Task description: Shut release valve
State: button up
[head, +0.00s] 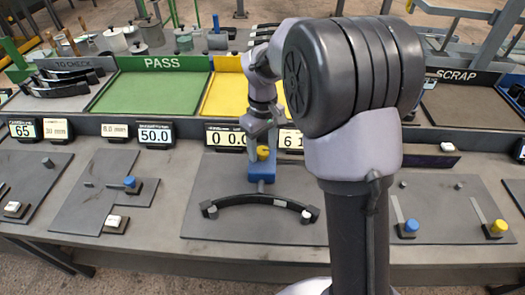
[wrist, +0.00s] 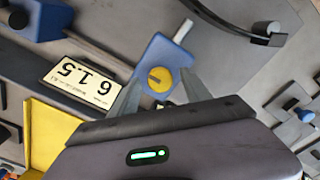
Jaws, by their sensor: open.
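A round yellow knob with a dark slot (wrist: 159,79) sits on a blue block (wrist: 165,52); it looks like the release valve. In the head view the yellow knob (head: 263,153) shows just below my gripper (head: 262,132), on the blue block (head: 262,170) behind a black curved leaf spring (head: 240,202). In the wrist view my gripper (wrist: 161,77) is open, with one finger on each side of the knob. I cannot tell whether the fingers touch it. The block's near end is hidden by the gripper body.
A display reading 61.5 (wrist: 80,82) stands beside the block. Green PASS (head: 150,92) and yellow (head: 226,96) trays lie behind the bench, with a SCRAP tray (head: 455,108) at right. Blue (head: 410,226) and yellow (head: 496,229) knobs stand on the right plate.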

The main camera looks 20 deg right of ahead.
jog(key=shift+c, duration=0.5)
grip_shut()
jog(key=m+p, duration=0.2)
jog(key=m, duration=0.2)
jog(key=m+p, duration=0.1)
jog(key=m, duration=1.2)
jog(key=shift+m, duration=0.4)
